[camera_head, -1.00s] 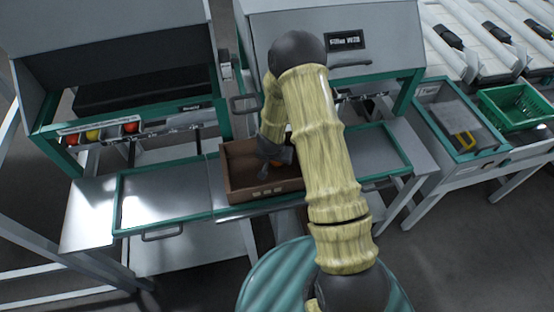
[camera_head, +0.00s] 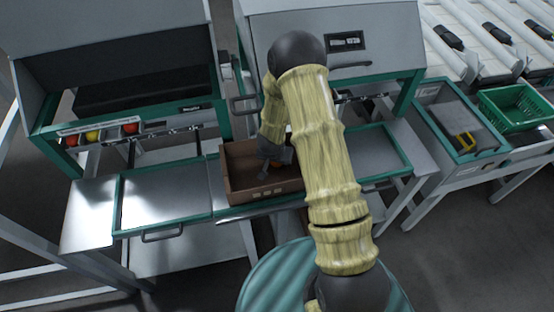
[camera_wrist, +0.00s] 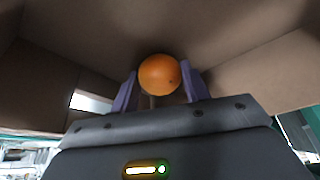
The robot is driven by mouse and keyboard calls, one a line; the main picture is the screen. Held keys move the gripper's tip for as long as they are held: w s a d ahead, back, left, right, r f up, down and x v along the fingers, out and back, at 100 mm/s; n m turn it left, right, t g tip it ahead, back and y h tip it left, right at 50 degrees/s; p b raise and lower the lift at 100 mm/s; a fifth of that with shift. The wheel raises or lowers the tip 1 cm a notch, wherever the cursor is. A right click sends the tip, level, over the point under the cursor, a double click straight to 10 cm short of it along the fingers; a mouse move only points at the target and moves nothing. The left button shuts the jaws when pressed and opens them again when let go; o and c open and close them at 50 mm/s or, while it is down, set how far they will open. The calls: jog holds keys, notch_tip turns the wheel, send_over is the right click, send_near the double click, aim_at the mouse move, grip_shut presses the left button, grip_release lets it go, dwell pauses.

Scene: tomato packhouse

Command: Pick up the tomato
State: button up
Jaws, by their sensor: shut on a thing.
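An orange tomato (camera_wrist: 160,75) sits between the two purple fingers of my gripper (camera_wrist: 158,88) in the wrist view, and the fingers are shut on it. The box floor and walls surround the tomato in the wrist view. Whether the tomato touches the box floor cannot be told.
The box stands on a green-edged metal bench (camera_head: 165,195) with bare panels on both sides. Machine hoods (camera_head: 330,45) rise behind it. Red and yellow round things (camera_head: 92,135) line the left machine. A green basket (camera_head: 515,105) stands at the right.

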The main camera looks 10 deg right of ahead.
notch_tip(320, 180, up, 12)
jog(key=p, duration=0.3)
jog(key=s+a+b, duration=0.2)
jog(key=s+a, duration=1)
jog(key=s, duration=0.3)
jog(key=shift+s+a+f+b, duration=0.25)
jog(key=shift+a+f+b, duration=0.05)
jog(key=shift+a, duration=0.05)
